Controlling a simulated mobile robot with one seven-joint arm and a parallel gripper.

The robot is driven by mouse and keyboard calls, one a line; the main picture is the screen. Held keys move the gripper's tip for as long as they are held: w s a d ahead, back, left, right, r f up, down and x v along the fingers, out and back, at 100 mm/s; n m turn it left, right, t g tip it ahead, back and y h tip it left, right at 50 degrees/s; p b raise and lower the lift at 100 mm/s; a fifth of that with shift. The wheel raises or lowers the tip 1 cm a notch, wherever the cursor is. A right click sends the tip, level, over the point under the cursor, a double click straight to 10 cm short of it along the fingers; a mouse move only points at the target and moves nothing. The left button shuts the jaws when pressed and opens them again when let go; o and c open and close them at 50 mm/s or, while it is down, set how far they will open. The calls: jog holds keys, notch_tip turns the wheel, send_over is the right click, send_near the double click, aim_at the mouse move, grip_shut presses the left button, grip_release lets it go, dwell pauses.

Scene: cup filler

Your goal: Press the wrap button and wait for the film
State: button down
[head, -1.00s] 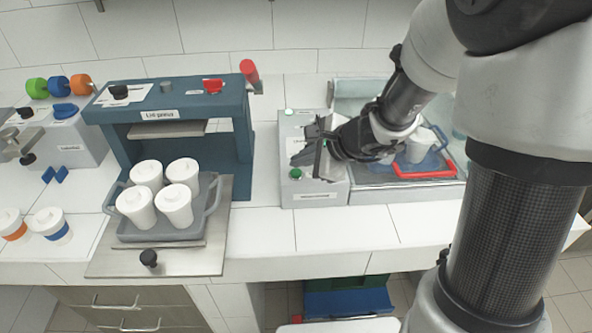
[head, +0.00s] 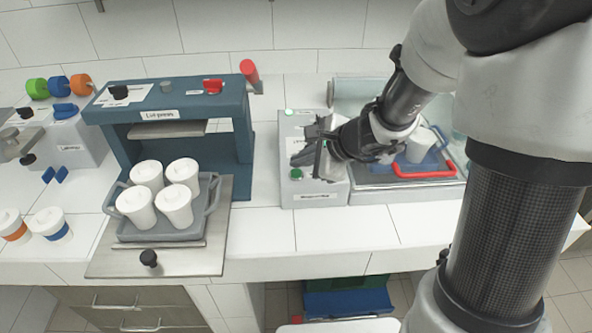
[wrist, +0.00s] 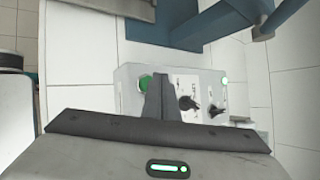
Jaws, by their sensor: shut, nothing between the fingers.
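The wrap machine (head: 320,198) stands right of the middle of the counter, with a pale grey control box on its left side. The green wrap button (head: 296,174) is on the box's top near the front. A small green lamp (head: 289,112) is lit at the box's back corner. Two dark knobs (wrist: 188,103) show in the wrist view.
A blue tray (head: 430,160) with a white cup and a red frame (head: 425,171) lies in the wrap machine, partly behind my arm. The lid press (head: 165,110) stands left, with several white cups on a grey tray (head: 165,236). Bare counter lies between them.

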aim_at(300, 174)
jog(key=shift+f, duration=0.15)
jog(key=shift+f+b, duration=0.3)
jog(key=shift+b, duration=0.35)
jog(key=shift+f+b, duration=0.3)
jog(key=shift+b, duration=0.05)
dwell(0.5)
jog(key=shift+r, duration=0.1)
jog(key=shift+r+p, duration=0.55)
jog(key=shift+r, duration=0.1)
notch_tip(300, 174, up, 6)
jog(key=p, duration=0.4)
jog(key=shift+p, duration=0.3)
dwell(0.6)
